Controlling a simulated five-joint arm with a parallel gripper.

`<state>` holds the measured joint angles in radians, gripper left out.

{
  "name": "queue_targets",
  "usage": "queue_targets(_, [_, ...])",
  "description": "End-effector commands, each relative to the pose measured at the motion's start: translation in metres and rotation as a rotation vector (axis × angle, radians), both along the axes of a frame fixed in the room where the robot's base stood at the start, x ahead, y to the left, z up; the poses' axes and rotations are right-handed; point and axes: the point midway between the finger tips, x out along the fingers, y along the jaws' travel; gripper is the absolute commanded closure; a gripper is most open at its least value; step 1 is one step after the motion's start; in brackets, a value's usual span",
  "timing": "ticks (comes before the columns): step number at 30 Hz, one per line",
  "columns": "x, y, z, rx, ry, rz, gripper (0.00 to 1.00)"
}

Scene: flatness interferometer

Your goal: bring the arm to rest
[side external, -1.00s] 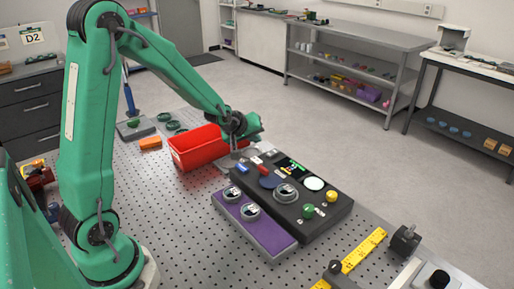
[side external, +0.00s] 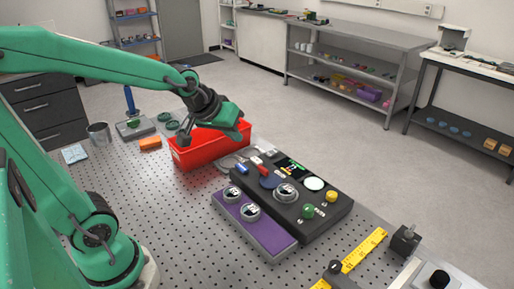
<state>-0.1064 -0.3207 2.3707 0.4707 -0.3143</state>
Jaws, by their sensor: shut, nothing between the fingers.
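My green arm comes in from the left of the side external view, its forearm now low and stretched across the top left. My gripper (side external: 222,126) is shut and empty, over the red bin (side external: 213,150) and in front of its back part. The black instrument box (side external: 310,205), with a screen, knobs and a green button, sits right of the bin on the perforated table (side external: 160,220). The purple block (side external: 255,223) with two round silver-rimmed pieces lies against the box's front left side. The inside of the bin is largely hidden.
An orange block (side external: 150,143), a metal cup (side external: 98,132) and green rings (side external: 172,125) stand left of the bin. A yellow ruler (side external: 362,250) and a black post clamp (side external: 405,240) are at the right. The table's front middle is clear.

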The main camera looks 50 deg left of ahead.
Motion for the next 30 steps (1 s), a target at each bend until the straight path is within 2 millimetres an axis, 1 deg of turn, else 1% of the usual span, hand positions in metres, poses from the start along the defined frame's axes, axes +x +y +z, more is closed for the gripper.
queue_targets(1, [-0.011, -0.005, 0.005, 0.014, 0.007, -0.032, 1.00])
queue_targets(6, [-0.049, -0.018, 0.016, 0.064, 0.050, -0.144, 1.00])
queue_targets(12, [-0.092, -0.030, 0.022, 0.118, 0.097, -0.270, 1.00])
queue_targets(15, [-0.108, -0.034, 0.022, 0.138, 0.114, -0.319, 1.00])
queue_targets(18, [-0.119, -0.036, 0.022, 0.151, 0.127, -0.352, 1.00])
queue_targets(21, [-0.125, -0.037, 0.022, 0.158, 0.136, -0.369, 1.00])
queue_targets(30, [-0.127, -0.038, 0.022, 0.160, 0.138, -0.375, 1.00])
